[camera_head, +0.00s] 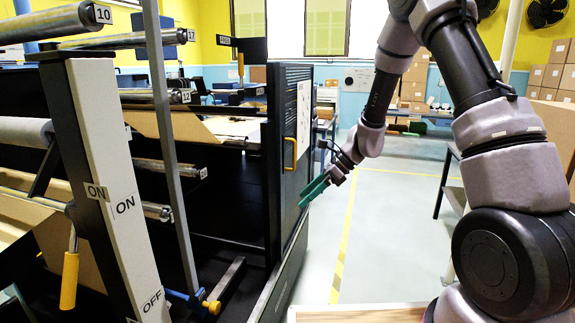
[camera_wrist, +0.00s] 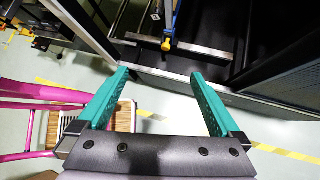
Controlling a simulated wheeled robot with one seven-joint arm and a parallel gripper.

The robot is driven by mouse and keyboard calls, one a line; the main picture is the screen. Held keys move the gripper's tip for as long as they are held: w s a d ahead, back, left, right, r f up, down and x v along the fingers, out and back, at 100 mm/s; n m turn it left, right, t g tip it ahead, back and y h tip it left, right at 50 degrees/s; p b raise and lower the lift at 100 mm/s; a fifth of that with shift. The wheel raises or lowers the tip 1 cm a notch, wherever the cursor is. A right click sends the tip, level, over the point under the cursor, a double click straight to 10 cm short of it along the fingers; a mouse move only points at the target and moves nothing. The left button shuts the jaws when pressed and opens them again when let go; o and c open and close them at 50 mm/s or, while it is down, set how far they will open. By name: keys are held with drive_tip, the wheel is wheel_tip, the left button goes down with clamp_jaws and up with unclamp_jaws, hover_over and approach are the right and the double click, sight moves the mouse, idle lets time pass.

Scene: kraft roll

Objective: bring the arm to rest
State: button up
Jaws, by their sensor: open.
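My gripper (camera_head: 314,191) has green fingers and hangs at the end of my arm, close to the right side of the black machine's panel (camera_head: 290,150). In the wrist view my gripper (camera_wrist: 160,90) shows its two fingers spread wide apart with nothing between them. The arm reaches down from the upper right, bent at the elbow. I cannot tell from these views whether a fingertip touches the panel.
The black machine carries metal rollers (camera_head: 115,40), a yellow handle (camera_head: 290,154), a yellow-gripped lever (camera_head: 69,280) and an ON/OFF post (camera_head: 115,180). Cardboard boxes (camera_head: 550,75) are stacked at the right. Open floor (camera_head: 390,220) with a yellow line lies right of the machine.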

drive_tip(key=w+d+r+n+t+h, duration=0.2)
drive_tip(key=w+d+r+t, duration=0.15)
drive_tip(key=d+r, duration=0.65)
drive_tip(key=s+d+r+n+h, duration=0.25)
drive_tip(key=s+r+n, duration=0.35)
drive_tip(key=s+r, duration=0.55)
drive_tip(key=s+d+r+n+t+h, duration=0.2)
drive_tip(key=s+d+r+n+t, duration=0.2)
drive_tip(key=s, duration=0.9)
wheel_tip(320, 180, up, 3)
drive_tip(key=d+n, duration=0.1)
drive_tip(key=n, duration=0.2)
drive_tip(key=shift+d+r, duration=0.15)
drive_tip(key=shift+h, duration=0.25)
